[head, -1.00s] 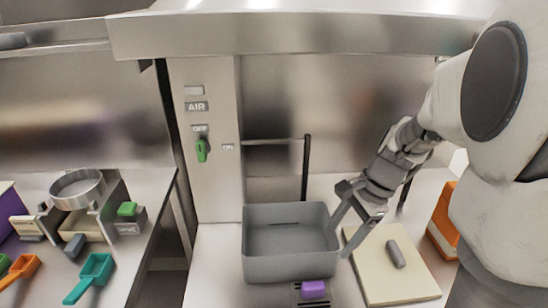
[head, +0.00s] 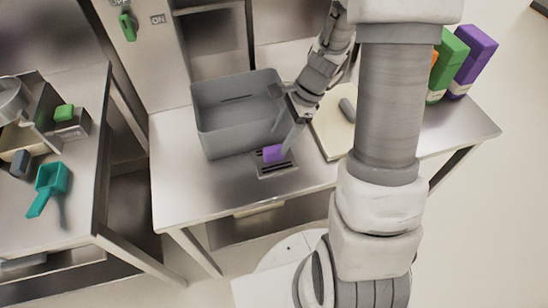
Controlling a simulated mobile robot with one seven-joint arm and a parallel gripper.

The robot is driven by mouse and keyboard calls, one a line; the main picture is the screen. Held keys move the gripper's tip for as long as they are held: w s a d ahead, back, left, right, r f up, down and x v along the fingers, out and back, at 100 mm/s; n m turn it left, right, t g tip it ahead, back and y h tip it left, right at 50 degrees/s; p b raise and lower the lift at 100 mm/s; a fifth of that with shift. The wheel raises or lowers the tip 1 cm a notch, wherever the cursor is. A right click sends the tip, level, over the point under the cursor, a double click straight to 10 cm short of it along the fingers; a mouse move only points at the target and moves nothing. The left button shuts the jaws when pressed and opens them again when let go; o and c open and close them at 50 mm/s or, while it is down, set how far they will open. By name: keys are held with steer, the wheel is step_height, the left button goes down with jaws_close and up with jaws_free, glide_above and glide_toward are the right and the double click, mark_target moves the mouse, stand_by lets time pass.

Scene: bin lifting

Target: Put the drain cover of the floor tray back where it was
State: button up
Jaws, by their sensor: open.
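My gripper (head: 285,134) is open and points down at the right front corner of a deep grey bin (head: 230,140). One finger reaches down outside the bin, close to a purple block (head: 273,153). I cannot tell whether a finger touches the bin or the block. The bin stands upright on the metal table, with a dark slit showing inside it. The purple block sits on a small dark slotted plate (head: 278,170) in front of the bin. No floor tray or drain cover can be made out for certain.
A cream board (head: 330,138) with a grey handle lies right of the bin, partly behind my arm. Green and purple boxes (head: 476,52) stand further right. A left table (head: 75,190) holds a teal scoop (head: 50,185). The table's front left (head: 185,200) is clear.

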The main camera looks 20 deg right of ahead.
mark_target(275, 148)
steer(key=shift+b+x, duration=0.6)
steer(key=shift+x, duration=2.2)
steer(key=shift+s+a, duration=0.1)
steer(key=shift+s, duration=0.05)
steer(key=shift+c, duration=0.3)
steer(key=shift+r, duration=0.1)
jaws_close()
